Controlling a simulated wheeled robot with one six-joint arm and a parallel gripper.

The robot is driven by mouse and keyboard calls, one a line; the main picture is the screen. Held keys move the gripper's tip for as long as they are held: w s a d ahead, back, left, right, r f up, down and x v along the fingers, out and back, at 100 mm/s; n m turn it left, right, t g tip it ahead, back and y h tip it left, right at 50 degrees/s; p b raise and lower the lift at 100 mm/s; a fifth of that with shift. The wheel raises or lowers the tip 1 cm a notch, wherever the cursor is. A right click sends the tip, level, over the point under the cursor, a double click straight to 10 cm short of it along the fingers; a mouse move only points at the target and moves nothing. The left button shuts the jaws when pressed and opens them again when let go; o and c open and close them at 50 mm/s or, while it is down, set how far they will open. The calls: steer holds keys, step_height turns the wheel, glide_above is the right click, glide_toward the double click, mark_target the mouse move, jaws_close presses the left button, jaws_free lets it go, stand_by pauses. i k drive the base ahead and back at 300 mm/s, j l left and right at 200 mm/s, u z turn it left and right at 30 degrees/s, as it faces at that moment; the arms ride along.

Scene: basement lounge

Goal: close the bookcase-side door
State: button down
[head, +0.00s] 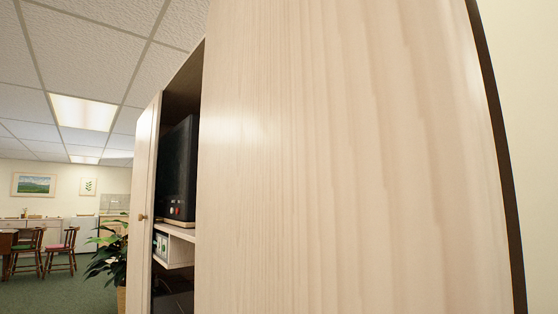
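A pale wood-grain panel (340,160) fills the middle and right of the head view, very close to the camera. It looks like a door of the cabinet, standing open. A second pale door (144,190) with a small round knob stands open at the cabinet's left side. Between the two, part of the cabinet's inside shows. No bookcase is in view, so I cannot tell for sure which door is the bookcase-side one. My gripper is not in view.
In the cabinet, a black device (176,172) stands on a shelf (178,232). A potted plant (106,250) stands beyond the left door. Farther back are wooden chairs (62,248) on open green carpet (60,290). A cream wall (528,120) lies at far right.

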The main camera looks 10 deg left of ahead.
mark_target(348, 163)
steer(key=l+u, duration=0.15)
steer(key=l, duration=0.3)
steer(key=k+l+u, duration=0.1)
steer(key=l, duration=0.3)
steer(key=i+l+u, duration=0.2)
steer(key=u, duration=0.2)
steer(key=i+l+u, duration=0.15)
steer(key=l+u, duration=0.2)
steer(key=i+l+u, duration=0.1)
steer(key=l+u, duration=0.65)
steer(key=l, duration=0.15)
steer(key=k+j, duration=0.1)
steer(key=k, duration=0.4)
steer(key=k+j, duration=0.1)
steer(key=k, duration=0.35)
